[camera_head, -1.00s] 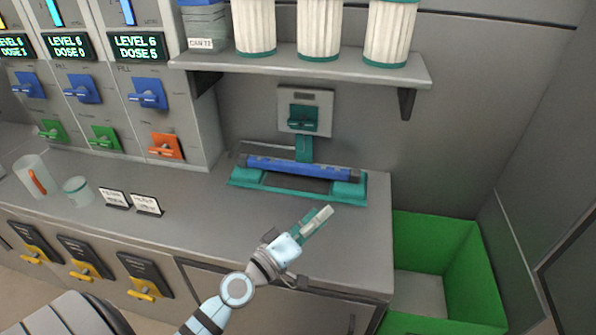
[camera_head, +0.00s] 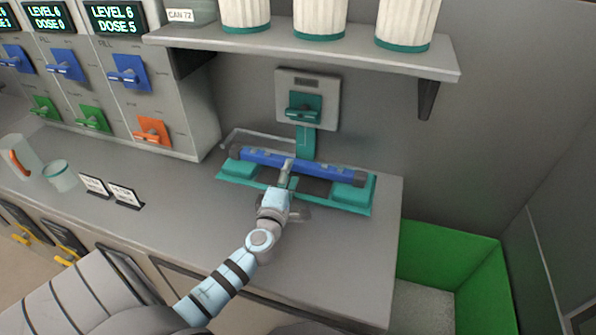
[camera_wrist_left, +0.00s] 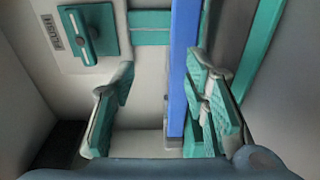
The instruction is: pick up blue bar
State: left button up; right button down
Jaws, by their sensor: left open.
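The blue bar (camera_head: 297,163) lies level across the teal cradle (camera_head: 237,173) on the counter, with dark ends. My left gripper (camera_head: 287,172) is at the front of the bar, near its middle, and hides a small part of it. In the left wrist view the bar (camera_wrist_left: 183,60) runs between the two teal-padded fingers of the open gripper (camera_wrist_left: 165,105), close to the right finger and well apart from the left one. I cannot tell whether the right finger touches it. My right gripper is not in view.
A teal handle on a grey wall plate (camera_head: 325,88) sits just behind the bar. A shelf (camera_head: 300,45) with white ribbed canisters overhangs above. A green bin (camera_head: 470,265) stands at the right, beyond the counter edge. Two small signs (camera_head: 127,197) and cups stand at left.

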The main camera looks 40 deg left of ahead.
aim_at(294, 169)
pick_arm(q)
notch_tip(294, 169, down, 4)
jog(key=shift+s+r+b, duration=0.1)
jog(key=shift+s+b, duration=0.05)
jog(key=shift+b, duration=0.65)
jog(key=x, duration=0.2)
jog(key=b+x, duration=0.1)
jog(key=x, duration=0.5)
jog(key=shift+d+r, duration=0.1)
jog(key=shift+r, duration=0.4)
jog(key=shift+c, duration=0.2)
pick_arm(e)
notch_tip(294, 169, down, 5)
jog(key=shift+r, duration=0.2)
pick_arm(q)
grip_shut()
